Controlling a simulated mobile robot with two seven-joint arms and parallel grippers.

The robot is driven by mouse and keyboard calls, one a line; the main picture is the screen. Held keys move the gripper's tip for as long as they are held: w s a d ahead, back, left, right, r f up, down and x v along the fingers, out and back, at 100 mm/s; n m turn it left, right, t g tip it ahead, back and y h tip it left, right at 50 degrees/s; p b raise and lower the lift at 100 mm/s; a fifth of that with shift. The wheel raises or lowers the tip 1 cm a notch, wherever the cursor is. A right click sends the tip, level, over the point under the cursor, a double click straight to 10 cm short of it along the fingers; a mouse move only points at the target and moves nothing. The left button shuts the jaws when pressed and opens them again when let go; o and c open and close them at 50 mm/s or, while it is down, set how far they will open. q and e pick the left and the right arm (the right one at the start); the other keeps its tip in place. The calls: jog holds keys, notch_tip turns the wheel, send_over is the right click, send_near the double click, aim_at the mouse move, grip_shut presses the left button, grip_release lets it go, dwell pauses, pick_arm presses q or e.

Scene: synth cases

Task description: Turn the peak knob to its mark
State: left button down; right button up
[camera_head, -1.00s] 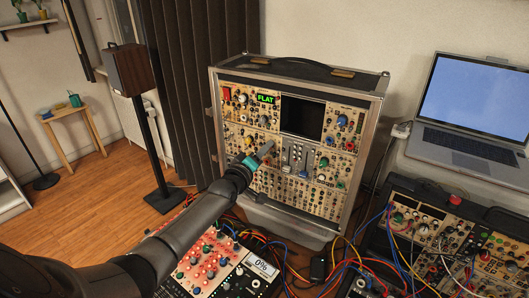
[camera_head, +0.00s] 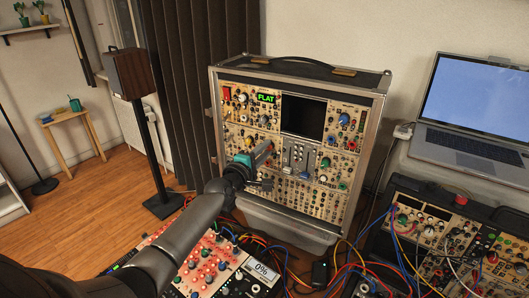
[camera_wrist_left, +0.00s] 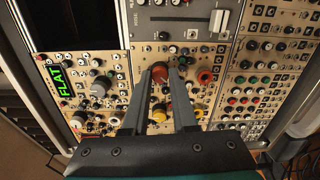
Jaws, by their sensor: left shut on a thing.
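The upright modular synth case (camera_head: 302,72) stands at the back, its panel full of knobs. A small green display (camera_head: 266,98) on it reads FLAT; it also shows sideways in the left wrist view (camera_wrist_left: 61,81). My left gripper (camera_head: 269,147) reaches the panel left of the sliders. In the left wrist view my left gripper (camera_wrist_left: 161,73) has its fingertips on both sides of an orange-red knob (camera_wrist_left: 160,73), which I take to be the peak knob. It is shut on this knob. Its label and mark are too small to read. My right gripper is not in view.
A second, redder knob (camera_wrist_left: 205,77) sits close beside the right finger. Sliders (camera_head: 302,160) are just right of the gripper. Loose cables (camera_head: 285,255) and a reddish panel (camera_head: 205,262) lie below. A laptop (camera_head: 468,110) stands at the right.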

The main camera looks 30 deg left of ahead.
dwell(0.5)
pick_arm(q)
jog(key=c, duration=0.7)
grip_release()
jog(key=s+p, duration=0.1)
jog(key=s, duration=1.4)
jog(key=shift+s+d+r+p, duration=0.15)
jog(key=shift+d+r+p, duration=0.1)
jog(key=shift+d+p, duration=0.2)
